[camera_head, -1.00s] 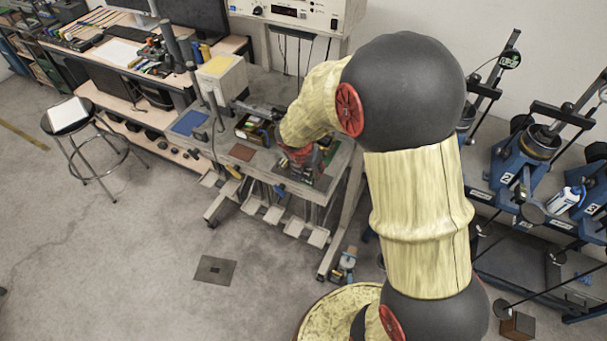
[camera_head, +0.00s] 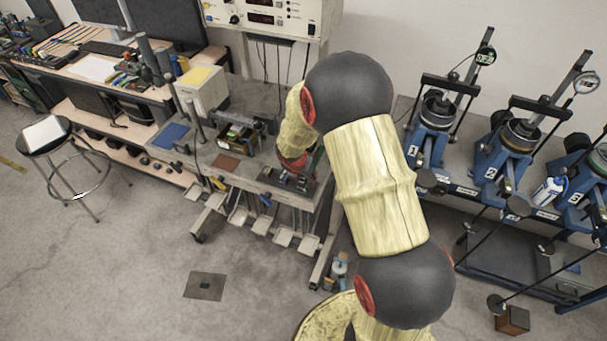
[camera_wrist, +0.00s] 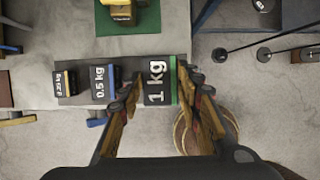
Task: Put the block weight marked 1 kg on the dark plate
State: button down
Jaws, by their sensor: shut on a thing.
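The 1 kg block (camera_wrist: 156,84), dark with a white label and a green edge, is between the two fingers of my gripper (camera_wrist: 160,78) in the wrist view. The gripper is shut on it. The dark plate (camera_wrist: 128,70) lies on the bench below. A 0.5 kg block (camera_wrist: 101,82) and a smaller 0.25 kg block (camera_wrist: 64,83) stand in a row to the left. Whether the 1 kg block touches the plate cannot be told. In the head view my arm hides most of the gripper, low over the bench's right end.
The grey bench (camera_head: 240,145) holds a brown mat (camera_head: 226,162) and a bin of parts (camera_head: 240,137). A yellow object sits on a green mat (camera_wrist: 130,22) beyond the blocks. Blue lever frames (camera_head: 430,130) stand to the right. The floor in front is mostly clear.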

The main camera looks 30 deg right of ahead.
jog(key=shift+w+f, duration=0.1)
jog(key=shift+f, duration=0.1)
jog(key=c, duration=1.2)
grip_release()
jog(key=shift+f, duration=0.1)
jog(key=shift+c, duration=0.2)
